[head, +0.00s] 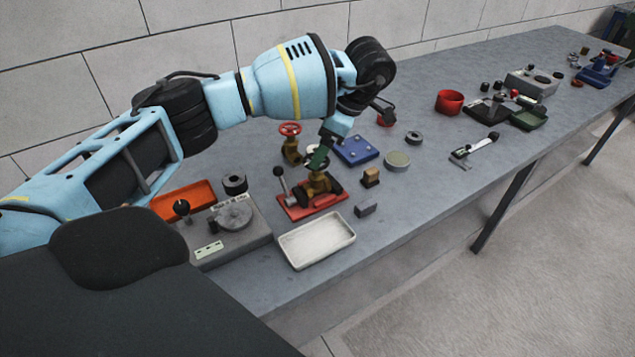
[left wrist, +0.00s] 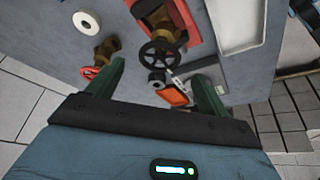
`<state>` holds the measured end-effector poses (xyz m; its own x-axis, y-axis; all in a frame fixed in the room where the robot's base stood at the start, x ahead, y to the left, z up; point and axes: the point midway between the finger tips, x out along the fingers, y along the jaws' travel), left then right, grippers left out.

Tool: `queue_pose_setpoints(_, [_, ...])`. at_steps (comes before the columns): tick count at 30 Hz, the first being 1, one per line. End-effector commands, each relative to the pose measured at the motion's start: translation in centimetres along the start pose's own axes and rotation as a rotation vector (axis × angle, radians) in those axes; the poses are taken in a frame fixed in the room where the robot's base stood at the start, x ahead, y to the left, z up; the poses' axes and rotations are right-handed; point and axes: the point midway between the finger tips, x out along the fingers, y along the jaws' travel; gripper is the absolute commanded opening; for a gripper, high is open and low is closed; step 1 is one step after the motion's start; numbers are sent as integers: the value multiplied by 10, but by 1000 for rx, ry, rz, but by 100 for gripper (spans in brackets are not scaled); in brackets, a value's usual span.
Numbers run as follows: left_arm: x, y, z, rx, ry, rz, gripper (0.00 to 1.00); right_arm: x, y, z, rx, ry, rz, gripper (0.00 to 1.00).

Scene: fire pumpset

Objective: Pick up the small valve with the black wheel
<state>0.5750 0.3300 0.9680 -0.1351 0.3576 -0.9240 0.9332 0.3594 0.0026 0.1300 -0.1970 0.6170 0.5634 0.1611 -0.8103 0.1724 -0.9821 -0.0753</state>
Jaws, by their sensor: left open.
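The black wheel (left wrist: 163,54) of the small valve shows in the left wrist view, ahead of and between my fingers and apart from them. Brass parts show beside it, at the edge of a red base. In the head view, a brass valve body (head: 318,181) stands at the red base (head: 297,212), with dark parts around it; its wheel is hard to make out there. In the left wrist view the gripper (left wrist: 155,87) is open and empty. My right gripper is not in view.
A brass valve with a red wheel (head: 290,129) stands close by; its wheel also shows in the left wrist view (left wrist: 89,72). The front edge is near the tray.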

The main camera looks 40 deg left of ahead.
Motion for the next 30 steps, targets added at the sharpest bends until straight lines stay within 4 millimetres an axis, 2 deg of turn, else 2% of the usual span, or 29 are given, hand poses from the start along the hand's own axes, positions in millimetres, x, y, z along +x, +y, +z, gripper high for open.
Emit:
queue_pose_setpoints(3, [14,0,0,0,1,-3,79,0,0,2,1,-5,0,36])
queue_pose_setpoints(11, [24,-1,0,1,1,-1,79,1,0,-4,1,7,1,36])
queue_pose_setpoints(18, [57,-2,0,0,1,-1,79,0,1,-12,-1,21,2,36])
queue_pose_setpoints(21, [65,-2,0,0,0,0,79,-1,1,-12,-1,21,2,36])
queue_pose_setpoints(30, [69,-2,0,0,0,1,78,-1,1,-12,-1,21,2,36])
